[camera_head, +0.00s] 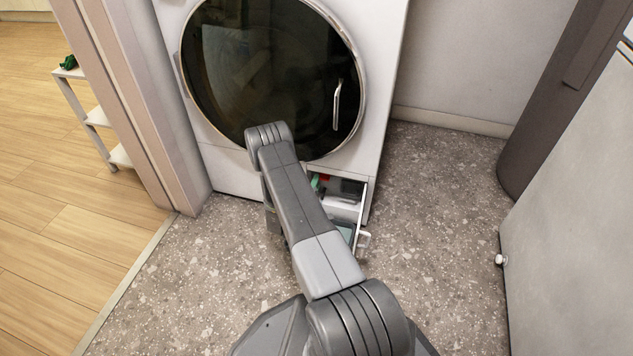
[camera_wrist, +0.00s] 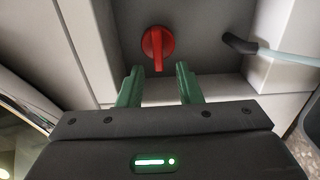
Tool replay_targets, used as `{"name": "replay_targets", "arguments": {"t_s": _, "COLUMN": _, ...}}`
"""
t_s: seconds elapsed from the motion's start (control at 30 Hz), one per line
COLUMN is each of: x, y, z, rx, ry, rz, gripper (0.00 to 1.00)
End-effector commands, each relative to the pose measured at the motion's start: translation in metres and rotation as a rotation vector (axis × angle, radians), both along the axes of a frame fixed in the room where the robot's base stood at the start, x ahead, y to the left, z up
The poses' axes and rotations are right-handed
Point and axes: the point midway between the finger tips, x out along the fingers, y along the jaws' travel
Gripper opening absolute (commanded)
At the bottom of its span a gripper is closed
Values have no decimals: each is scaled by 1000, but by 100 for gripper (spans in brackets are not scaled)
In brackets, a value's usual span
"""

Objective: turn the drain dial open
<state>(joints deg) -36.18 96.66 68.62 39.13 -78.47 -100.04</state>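The red drain dial (camera_wrist: 157,43) is on the grey back wall of the washer's lower compartment, with its raised grip bar upright in the wrist view. My gripper (camera_wrist: 158,76) has its two green fingers apart, one to each side below the dial, with nothing between them. The fingertips look just short of the dial; I cannot tell the exact distance. In the head view a small bit of red, likely the dial (camera_head: 325,178), shows in the opening beside my arm. My arm hides much of the compartment there.
A dark hose with a pale end (camera_wrist: 262,48) lies right of the dial. The washer (camera_head: 388,60) has its round glass door (camera_head: 250,70) shut above. An open flap (camera_head: 363,240) stands out at the compartment's right. Floor (camera_head: 440,230) to the right is clear.

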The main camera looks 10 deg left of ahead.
Motion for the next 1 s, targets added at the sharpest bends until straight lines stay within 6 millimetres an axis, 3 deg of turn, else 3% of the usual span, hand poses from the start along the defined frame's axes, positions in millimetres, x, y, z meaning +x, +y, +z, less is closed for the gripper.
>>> {"name": "replay_targets", "arguments": {"t_s": 0.3, "x": -74, "y": 4, "z": 3, "rx": -5, "ry": 3, "rz": 6, "gripper": 32}}
{"name": "replay_targets", "arguments": {"t_s": 0.5, "x": -107, "y": 5, "z": 2, "rx": -3, "ry": 3, "rz": 5, "gripper": 32}}
{"name": "replay_targets", "arguments": {"t_s": 0.7, "x": -120, "y": 5, "z": 0, "rx": -3, "ry": 1, "rz": 3, "gripper": 32}}
{"name": "replay_targets", "arguments": {"t_s": 1.0, "x": -121, "y": 5, "z": 0, "rx": -2, "ry": 1, "rz": 2, "gripper": 32}}
